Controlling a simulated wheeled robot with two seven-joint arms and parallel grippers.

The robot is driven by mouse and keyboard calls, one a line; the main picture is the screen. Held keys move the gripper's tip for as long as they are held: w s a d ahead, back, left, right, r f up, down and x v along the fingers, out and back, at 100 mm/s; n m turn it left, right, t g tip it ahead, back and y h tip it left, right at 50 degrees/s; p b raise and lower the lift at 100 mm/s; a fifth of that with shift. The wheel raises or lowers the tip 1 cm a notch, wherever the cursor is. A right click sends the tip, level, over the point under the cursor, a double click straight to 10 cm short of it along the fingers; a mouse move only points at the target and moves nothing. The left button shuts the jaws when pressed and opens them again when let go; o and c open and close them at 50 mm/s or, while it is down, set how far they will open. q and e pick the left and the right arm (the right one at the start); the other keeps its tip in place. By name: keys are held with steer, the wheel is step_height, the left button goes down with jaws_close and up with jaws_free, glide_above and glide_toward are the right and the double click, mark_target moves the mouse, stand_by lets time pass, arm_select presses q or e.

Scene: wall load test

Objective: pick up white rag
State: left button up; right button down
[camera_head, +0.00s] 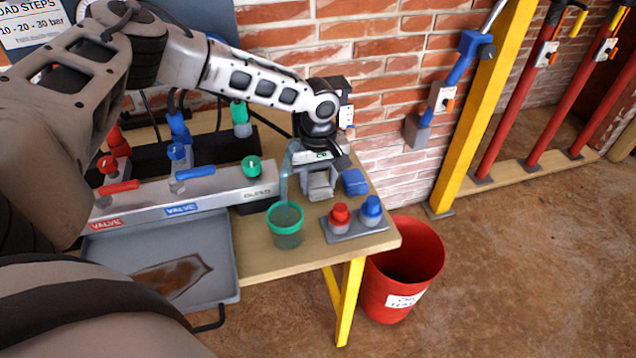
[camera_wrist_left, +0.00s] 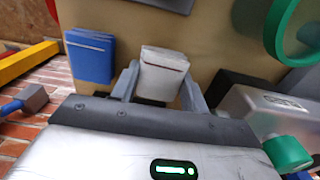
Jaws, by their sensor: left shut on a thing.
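The white rag (camera_head: 320,184) is a small folded block on the wooden bench, beside the blue rag (camera_head: 355,182). My left gripper (camera_head: 319,172) reaches down over it from above, and its wrist hides part of the rag. In the left wrist view the white rag (camera_wrist_left: 163,72) sits between the two grey fingers of my left gripper (camera_wrist_left: 160,88), which are shut on it. The blue rag (camera_wrist_left: 90,57) lies apart, left of the fingers in that view. I cannot tell whether the white rag is clear of the bench. My right gripper is not in view.
A green-rimmed cup (camera_head: 285,227) and a plate with red and blue knobs (camera_head: 357,222) stand near the bench's front edge. A valve block (camera_head: 225,186) and a grey tray (camera_head: 225,240) are left. A red bin (camera_head: 425,262) stands on the floor.

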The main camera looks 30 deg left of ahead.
arm_select(q)
steer(key=s+d+r+p, duration=0.1)
steer(key=s+d+r, duration=0.6)
steer(key=s+r, duration=0.4)
steer(key=shift+s+d+r, duration=0.35)
steer(key=shift+d+r, duration=0.05)
steer(key=shift+r, duration=0.05)
